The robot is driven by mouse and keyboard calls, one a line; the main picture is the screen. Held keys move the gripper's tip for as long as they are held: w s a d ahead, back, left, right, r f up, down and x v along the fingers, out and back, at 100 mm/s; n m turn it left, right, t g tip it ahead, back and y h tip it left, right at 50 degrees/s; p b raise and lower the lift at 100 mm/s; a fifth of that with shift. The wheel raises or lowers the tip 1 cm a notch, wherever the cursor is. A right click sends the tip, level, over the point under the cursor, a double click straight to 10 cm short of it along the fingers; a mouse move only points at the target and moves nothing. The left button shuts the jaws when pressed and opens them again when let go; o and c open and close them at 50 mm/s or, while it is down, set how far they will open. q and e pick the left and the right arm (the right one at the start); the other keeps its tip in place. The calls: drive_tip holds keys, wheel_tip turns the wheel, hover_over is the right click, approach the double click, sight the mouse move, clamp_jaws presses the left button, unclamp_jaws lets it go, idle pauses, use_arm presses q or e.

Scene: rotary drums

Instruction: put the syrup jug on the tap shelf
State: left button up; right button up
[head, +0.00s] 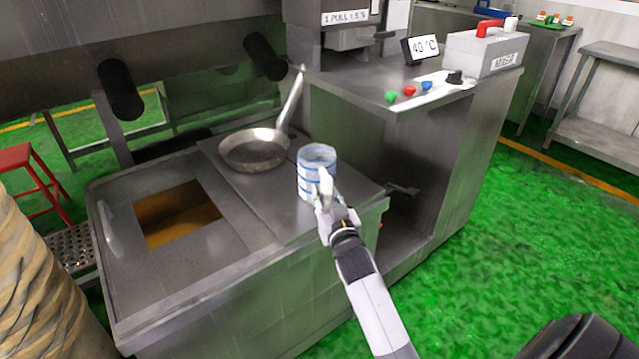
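A white jug with blue bands (317,158), apparently the syrup jug, is upright at the right end of the steel counter top. My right gripper (324,188) is at the near side of the jug, overlapping its lower front. The jug and the hand hide the far finger, so I cannot tell whether it is closed on the jug. A small tap-like lever (403,189) sticks out in the open recess of the steel cabinet. A low ledge (402,246) below it looks like the tap shelf. My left gripper is not in view.
A steel pan (252,152) lies left of the jug, its handle pointing up to the back. A square opening (178,213) is in the counter. The cabinet top has coloured buttons (409,91) and a red-handled box (485,52).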

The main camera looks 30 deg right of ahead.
sight(326, 176)
clamp_jaws()
drive_tip(key=shift+r, duration=0.1)
idle(0.4)
